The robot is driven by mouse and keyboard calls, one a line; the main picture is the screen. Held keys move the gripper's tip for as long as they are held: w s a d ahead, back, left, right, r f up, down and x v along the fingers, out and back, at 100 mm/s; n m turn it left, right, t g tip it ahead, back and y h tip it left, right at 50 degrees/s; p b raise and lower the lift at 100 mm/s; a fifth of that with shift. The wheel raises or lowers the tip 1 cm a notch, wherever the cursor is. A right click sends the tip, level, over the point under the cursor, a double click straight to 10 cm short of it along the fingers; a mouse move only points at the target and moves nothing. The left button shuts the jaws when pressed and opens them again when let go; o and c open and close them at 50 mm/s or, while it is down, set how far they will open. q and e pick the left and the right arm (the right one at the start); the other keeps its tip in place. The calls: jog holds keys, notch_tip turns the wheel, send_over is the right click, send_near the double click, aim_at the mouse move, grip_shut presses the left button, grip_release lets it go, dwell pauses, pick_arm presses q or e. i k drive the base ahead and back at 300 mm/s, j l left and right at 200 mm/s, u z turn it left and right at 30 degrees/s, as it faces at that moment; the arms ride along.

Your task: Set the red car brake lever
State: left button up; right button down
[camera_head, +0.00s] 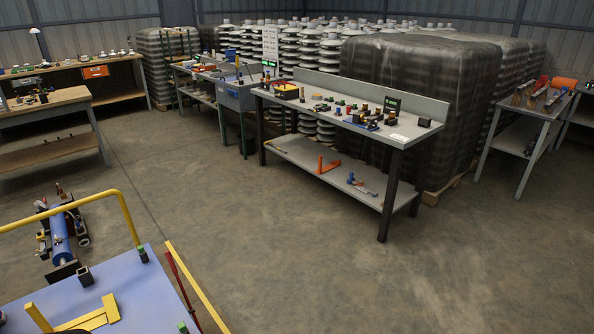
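A blue-topped car (140,290) with yellow rails stands at the lower left, cut off by the bottom edge of the head view. A thin red lever (182,287) slants along the car's right side, beside a yellow bar (198,287). The lever's upper end is near the car's far right corner. Its lower end runs down near the bottom edge, and I cannot tell whether it is set. Neither of my grippers shows in this view.
A grey workbench (408,131) with small parts stands ahead. Wrapped insulator stacks (420,85) are behind it, and another bench (540,105) is at right. A blue cylinder device (60,238) lies beyond the car. The concrete floor (300,260) between car and workbench is clear.

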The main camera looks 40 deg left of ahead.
aim_at(170, 258)
jog(key=i+l+u, duration=0.1)
jog(key=i, duration=0.55)
jog(key=i+l+u, duration=0.1)
jog(key=i, duration=0.5)
jog(key=i+u, duration=0.6)
jog(key=u, duration=0.2)
jog(key=i+u, duration=0.55)
jog(key=u, duration=0.3)
jog(key=i+u, duration=0.2)
jog(key=u, duration=0.3)
jog(key=i+u, duration=0.15)
jog(key=u, duration=0.3)
jog(key=i+u, duration=0.25)
jog(key=u, duration=0.15)
jog(key=i+u, duration=0.2)
jog(key=u, duration=0.15)
jog(key=i+l+u, duration=0.15)
jog(key=u, duration=0.25)
jog(key=i+l+u, duration=0.2)
jog(key=u, duration=0.2)
jog(key=i, duration=0.1)
